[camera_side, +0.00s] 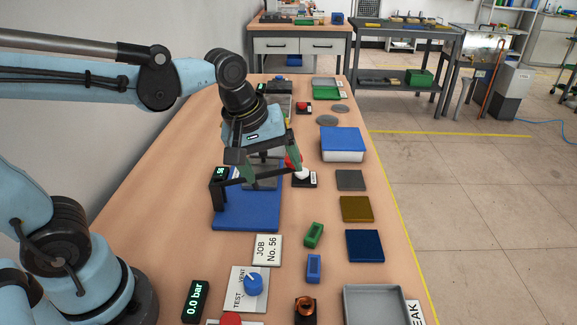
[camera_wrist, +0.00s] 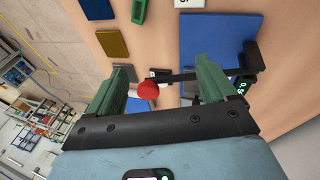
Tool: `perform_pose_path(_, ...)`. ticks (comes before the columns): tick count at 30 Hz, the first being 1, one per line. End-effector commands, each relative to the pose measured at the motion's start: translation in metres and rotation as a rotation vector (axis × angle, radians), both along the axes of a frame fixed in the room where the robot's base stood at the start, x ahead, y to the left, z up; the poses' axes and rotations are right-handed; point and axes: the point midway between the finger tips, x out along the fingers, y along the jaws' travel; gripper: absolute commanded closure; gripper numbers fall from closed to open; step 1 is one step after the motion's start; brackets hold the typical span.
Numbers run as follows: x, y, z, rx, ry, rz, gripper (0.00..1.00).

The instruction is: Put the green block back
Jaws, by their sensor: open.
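The green block (camera_side: 314,235), with a recess in its top, lies on the table in front of the blue stand, just behind a small blue block (camera_side: 314,268). In the wrist view the green block (camera_wrist: 139,10) is partly cut off at the top edge. My gripper (camera_side: 273,172) is open over the back of the blue stand, well behind the green block, with no block between its fingers. In the wrist view my gripper (camera_wrist: 165,72) shows its two green fingers spread apart, with a red knob (camera_wrist: 148,90) seen between them.
The blue stand (camera_side: 245,213) carries a black upright with a display. Grey, gold (camera_side: 356,209) and dark blue (camera_side: 365,245) square pads lie along the right side. A blue-lidded white box (camera_side: 342,145) stands behind them. A grey tray (camera_side: 376,306) is at the front right.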

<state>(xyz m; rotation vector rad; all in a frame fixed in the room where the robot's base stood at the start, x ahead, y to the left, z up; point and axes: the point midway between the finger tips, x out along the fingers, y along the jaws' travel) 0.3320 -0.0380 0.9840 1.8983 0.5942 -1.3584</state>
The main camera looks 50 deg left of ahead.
Motion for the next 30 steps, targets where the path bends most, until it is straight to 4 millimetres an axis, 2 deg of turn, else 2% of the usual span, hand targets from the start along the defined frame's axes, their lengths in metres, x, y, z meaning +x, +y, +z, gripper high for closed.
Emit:
perform_pose_path(6,-0.027,0.024,-0.006,0.213,-0.167,-0.43,0.16)
perform_pose_path(12,-0.04,0.035,-0.013,0.385,-0.252,-0.686,0.16)
perform_pose_path(18,-0.043,0.038,-0.015,0.444,-0.274,-0.765,0.16)
perform_pose_path(30,-0.043,0.038,-0.015,0.442,-0.273,-0.765,0.16)
